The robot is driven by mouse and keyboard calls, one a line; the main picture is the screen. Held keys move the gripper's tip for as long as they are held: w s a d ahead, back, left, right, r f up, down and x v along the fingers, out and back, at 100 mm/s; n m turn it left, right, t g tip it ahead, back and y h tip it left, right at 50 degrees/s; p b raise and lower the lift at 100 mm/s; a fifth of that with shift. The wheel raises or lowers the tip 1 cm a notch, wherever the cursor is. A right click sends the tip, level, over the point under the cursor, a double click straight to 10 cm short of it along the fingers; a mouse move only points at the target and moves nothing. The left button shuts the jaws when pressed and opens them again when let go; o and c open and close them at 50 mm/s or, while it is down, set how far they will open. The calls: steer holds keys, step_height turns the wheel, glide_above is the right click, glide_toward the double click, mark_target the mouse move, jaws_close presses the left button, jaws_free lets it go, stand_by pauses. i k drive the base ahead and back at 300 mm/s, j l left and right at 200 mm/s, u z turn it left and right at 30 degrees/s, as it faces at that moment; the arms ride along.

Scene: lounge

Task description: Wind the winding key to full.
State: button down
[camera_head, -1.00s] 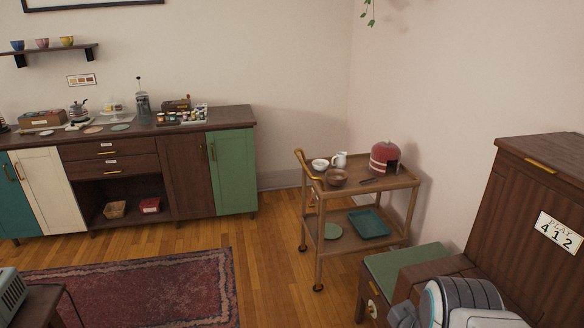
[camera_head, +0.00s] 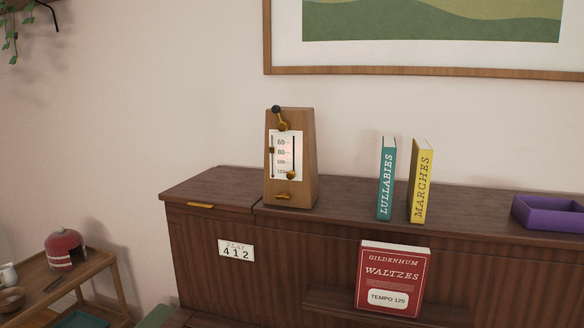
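A wooden metronome (camera_head: 308,165) stands upright on top of the dark wooden cabinet. Its white scale plate (camera_head: 285,157) shows numbers from 60 to 120. A small brass piece shaped like a key (camera_head: 283,196) sits low on its front, below the plate; I cannot tell if it is the winding key. A brass lever with a dark knob (camera_head: 276,109) sits at the metronome's top. A small brass knob (camera_head: 291,175) is at the plate's lower right. My gripper is not in view.
The cabinet (camera_head: 400,240) bears a teal book (camera_head: 386,180), a yellow book (camera_head: 422,182) and a purple tray (camera_head: 548,222). A red book (camera_head: 393,280) marked "TEMPO 120" leans at its front. A card (camera_head: 236,250) reads 412. A wooden cart (camera_head: 100,270) stands at left.

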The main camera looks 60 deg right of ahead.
mark_target(285, 196)
steer(key=z, duration=2)
